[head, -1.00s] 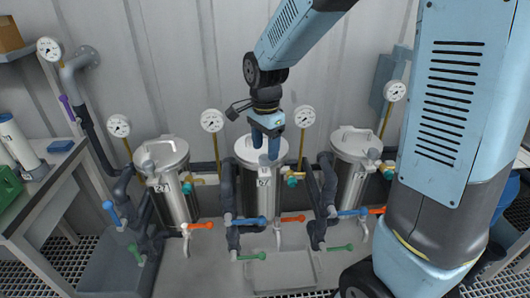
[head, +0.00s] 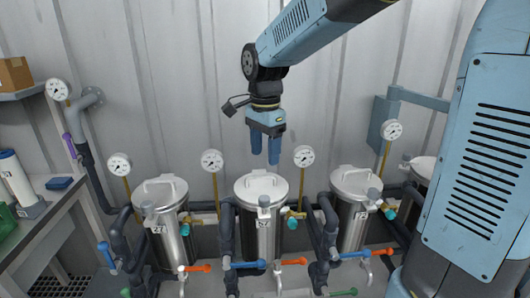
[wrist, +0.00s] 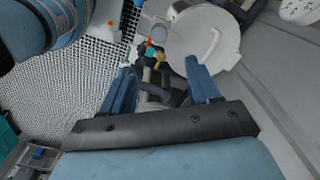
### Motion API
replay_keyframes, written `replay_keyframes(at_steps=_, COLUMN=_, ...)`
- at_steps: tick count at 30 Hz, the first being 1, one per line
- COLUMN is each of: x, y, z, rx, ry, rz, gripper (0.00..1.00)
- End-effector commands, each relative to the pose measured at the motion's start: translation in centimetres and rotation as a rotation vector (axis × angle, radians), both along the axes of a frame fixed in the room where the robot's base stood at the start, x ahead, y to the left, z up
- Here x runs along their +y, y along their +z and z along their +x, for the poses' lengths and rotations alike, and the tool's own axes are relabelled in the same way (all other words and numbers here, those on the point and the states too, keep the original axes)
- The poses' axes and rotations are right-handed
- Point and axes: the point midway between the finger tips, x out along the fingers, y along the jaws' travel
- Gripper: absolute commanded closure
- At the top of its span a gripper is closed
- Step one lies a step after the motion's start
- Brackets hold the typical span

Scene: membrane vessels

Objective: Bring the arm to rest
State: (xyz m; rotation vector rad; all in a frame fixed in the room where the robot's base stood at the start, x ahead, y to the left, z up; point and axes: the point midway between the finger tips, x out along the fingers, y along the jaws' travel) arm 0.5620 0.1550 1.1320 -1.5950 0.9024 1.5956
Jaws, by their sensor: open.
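My gripper (head: 265,160) hangs above the middle vessel in the head view, fingers pointing down and apart from the vessel's lid. It is open and empty. In the wrist view my gripper's two blue fingers (wrist: 158,90) stand wide apart with nothing held between them. The middle steel vessel (head: 262,225) has a closed round lid with a handle. A vessel lid (wrist: 205,38) shows beyond the fingers in the wrist view.
Another vessel stands to the left (head: 168,235) and one to the right (head: 353,225), with pressure gauges (head: 212,161), dark pipes and coloured valve handles around them. A workbench (head: 50,215) is at the left.

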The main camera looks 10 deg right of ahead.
Motion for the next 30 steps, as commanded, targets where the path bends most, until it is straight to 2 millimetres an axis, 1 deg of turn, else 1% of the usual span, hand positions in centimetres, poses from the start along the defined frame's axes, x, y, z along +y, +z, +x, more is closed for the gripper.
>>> replay_keyframes(at_steps=5, x=-0.5, y=0.3, z=-0.3, rx=-0.01, ry=0.018, rz=0.003, gripper=0.39)
replay_keyframes(at_steps=8, x=-1.7, y=1.0, z=-1.1, rx=-0.038, ry=0.07, rz=0.008, gripper=0.39)
replay_keyframes(at_steps=11, x=-3.5, y=2.0, z=-2.5, rx=-0.084, ry=0.159, rz=0.011, gripper=0.39)
replay_keyframes(at_steps=18, x=-8.1, y=4.0, z=-6.7, rx=-0.21, ry=0.414, rz=-0.013, gripper=0.39)
replay_keyframes(at_steps=24, x=-11.3, y=4.7, z=-10.4, rx=-0.308, ry=0.625, rz=-0.069, gripper=0.39)
replay_keyframes(at_steps=30, x=-13.8, y=4.8, z=-14.0, rx=-0.392, ry=0.826, rz=-0.155, gripper=0.39)
